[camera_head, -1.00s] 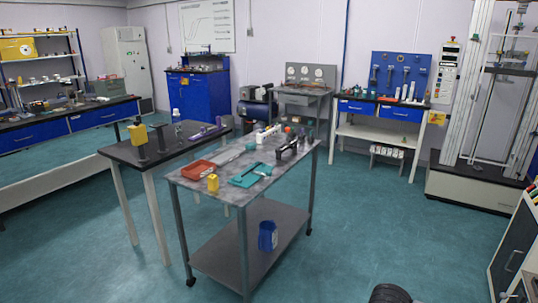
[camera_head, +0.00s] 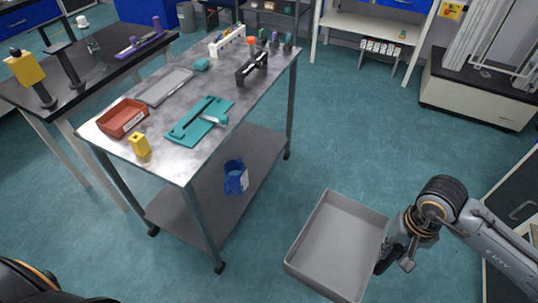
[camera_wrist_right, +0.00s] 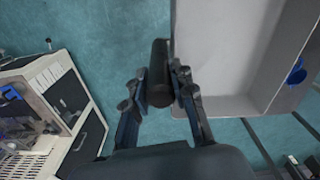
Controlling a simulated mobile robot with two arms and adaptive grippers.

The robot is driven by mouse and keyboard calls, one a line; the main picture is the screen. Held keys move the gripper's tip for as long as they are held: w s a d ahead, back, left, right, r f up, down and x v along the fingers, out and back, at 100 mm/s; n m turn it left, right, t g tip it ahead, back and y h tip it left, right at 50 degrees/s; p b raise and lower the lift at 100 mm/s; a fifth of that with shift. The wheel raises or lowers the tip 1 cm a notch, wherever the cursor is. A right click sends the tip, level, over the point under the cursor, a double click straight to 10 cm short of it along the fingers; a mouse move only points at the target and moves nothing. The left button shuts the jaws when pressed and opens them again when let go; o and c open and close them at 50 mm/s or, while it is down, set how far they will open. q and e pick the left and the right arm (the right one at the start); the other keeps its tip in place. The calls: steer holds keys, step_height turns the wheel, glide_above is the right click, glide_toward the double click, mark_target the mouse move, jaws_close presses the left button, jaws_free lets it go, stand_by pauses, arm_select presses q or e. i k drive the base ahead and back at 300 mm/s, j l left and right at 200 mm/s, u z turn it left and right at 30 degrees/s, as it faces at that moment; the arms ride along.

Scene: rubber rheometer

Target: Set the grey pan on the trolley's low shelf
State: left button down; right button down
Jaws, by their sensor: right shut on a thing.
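The grey pan (camera_head: 335,245) is a large, empty rectangular tray with raised walls, held in the air over the floor, to the right of the trolley. My right gripper (camera_head: 388,254) is shut on its right side. In the right wrist view, the fingers (camera_wrist_right: 160,88) close around a dark bar beside the pan's wall (camera_wrist_right: 181,70). The trolley's low shelf (camera_head: 262,148) is grey, below the metal top, and stands apart from the pan. A blue jug (camera_head: 236,177) stands on it. My left gripper is not in view.
The trolley top (camera_head: 190,160) carries a red tray (camera_head: 123,117), a yellow block (camera_head: 139,145), a teal board (camera_head: 200,121) and a flat grey tray (camera_head: 165,86). The trolley's near leg (camera_head: 203,230) stands at the shelf's front corner. Floor (camera_head: 350,150) is clear between trolley and pan.

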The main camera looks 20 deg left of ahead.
mark_target(249, 149)
steer(key=i+l+z, duration=0.15)
steer(key=i+z, duration=0.25)
steer(key=i, duration=0.4)
steer(key=i+j+z, duration=0.1)
steer(key=i+z, duration=0.35)
steer(key=i, duration=0.3)
steer(key=i+z, duration=0.1)
steer(key=i, duration=1.35)
steer(key=i+u, duration=0.15)
steer(key=u, duration=3.95)
